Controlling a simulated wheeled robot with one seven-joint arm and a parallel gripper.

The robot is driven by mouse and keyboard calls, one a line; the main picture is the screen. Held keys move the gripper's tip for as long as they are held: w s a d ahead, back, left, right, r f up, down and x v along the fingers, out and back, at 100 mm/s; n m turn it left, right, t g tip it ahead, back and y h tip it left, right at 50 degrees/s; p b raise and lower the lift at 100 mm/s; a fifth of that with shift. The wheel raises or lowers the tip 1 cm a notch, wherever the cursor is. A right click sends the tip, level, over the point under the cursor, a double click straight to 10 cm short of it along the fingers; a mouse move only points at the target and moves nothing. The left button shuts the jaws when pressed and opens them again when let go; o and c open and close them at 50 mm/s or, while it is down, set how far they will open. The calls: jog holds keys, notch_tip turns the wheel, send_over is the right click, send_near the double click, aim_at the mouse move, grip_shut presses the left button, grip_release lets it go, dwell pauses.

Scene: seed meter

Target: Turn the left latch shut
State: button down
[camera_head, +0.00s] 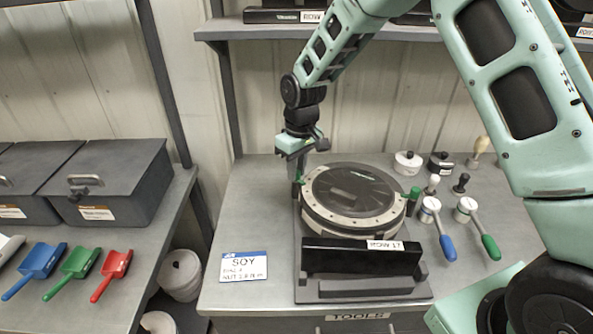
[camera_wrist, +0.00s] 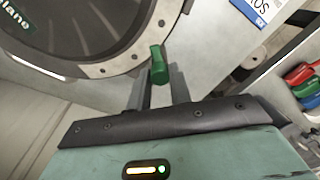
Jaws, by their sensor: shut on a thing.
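The seed meter (camera_head: 352,196) is a round unit with a dark lid and a pale rim, set in a dark stand on the bench. Its left latch (camera_head: 300,179) is a small green lever at the left edge of the rim. In the wrist view the green latch (camera_wrist: 158,62) stands between my fingertips, beside the pale rim (camera_wrist: 120,60). My gripper (camera_head: 297,164) reaches down from above at the meter's left side and is shut on the latch. The fingers hide part of the latch. A second green latch (camera_head: 414,192) is at the right of the rim.
A black box labelled ROW 17 (camera_head: 350,258) fronts the meter. A SOY card (camera_head: 243,266) lies to the left. Scoops (camera_head: 80,262) and grey bins (camera_head: 112,180) are on the left bench.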

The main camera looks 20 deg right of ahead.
jog(key=n, duration=0.6)
dwell(0.6)
jog(key=c, duration=1.3)
grip_release()
jog(key=shift+o, duration=0.2)
jog(key=shift+r, duration=0.1)
notch_tip(320, 180, up, 17)
jog(key=d+b, duration=0.1)
jog(key=b, duration=0.2)
jog(key=shift+w+d+b, duration=0.25)
jog(key=shift+d+b, duration=0.05)
jog(key=shift+d, duration=0.1)
jog(key=shift+r, duration=0.1)
